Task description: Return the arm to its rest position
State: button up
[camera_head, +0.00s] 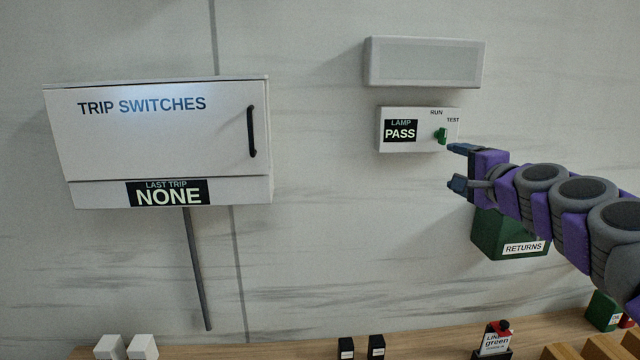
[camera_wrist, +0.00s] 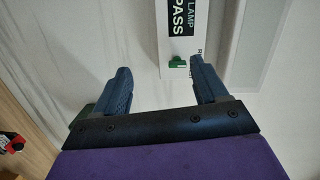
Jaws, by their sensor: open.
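My gripper (camera_head: 459,167) is at the end of my purple and grey arm at the right of the head view. Its two blue fingers stand apart with nothing between them, as the wrist view (camera_wrist: 160,88) also shows. The fingertips are just below and right of the white lamp box (camera_head: 405,142), which reads "LAMP PASS". Its green knob (camera_head: 441,136) sits by the RUN and TEST marks. In the wrist view the knob (camera_wrist: 178,62) shows beyond the fingers, near the right one. A gap seems to lie between fingers and knob.
A white trip switches cabinet (camera_head: 160,140) hangs shut at left, reading "LAST TRIP NONE". A pale panel (camera_head: 423,62) is above the lamp box. A green RETURNS bin (camera_head: 490,236) is behind and below my arm. White and black blocks stand on the wooden counter (camera_head: 250,346) below.

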jog(key=s+a+f+n+g+y+b, duration=0.1)
jog(key=s+a+f+n+g+y, duration=0.15)
jog(key=a+f, duration=0.4)
jog(key=s+a+f+n+g+y+b, duration=0.1)
jog(key=s+a+f+n+g, duration=0.2)
jog(key=a, duration=0.6)
jog(key=s+a+f+n+g+b, duration=0.3)
jog(key=s+a+f+n+g, duration=0.15)
jog(key=s+a+f, duration=0.5)
jog(key=s+d+f+n+g+h+b, duration=0.2)
jog(key=s+d+f+g+h, duration=0.1)
jog(key=s+f, duration=1)
jog(key=s+d+f+n+g+h+b, duration=0.2)
jog(key=s+d+f+n+g+h, duration=0.1)
jog(key=s+f, duration=1)
jog(key=s+d+g, duration=0.1)
jog(key=s+g, duration=0.1)
jog(key=s, duration=0.1)
jog(key=shift+s+g+b, duration=0.25)
jog(key=shift+g+b, duration=0.1)
jog(key=shift+g, duration=0.05)
jog(key=shift+d, duration=0.1)
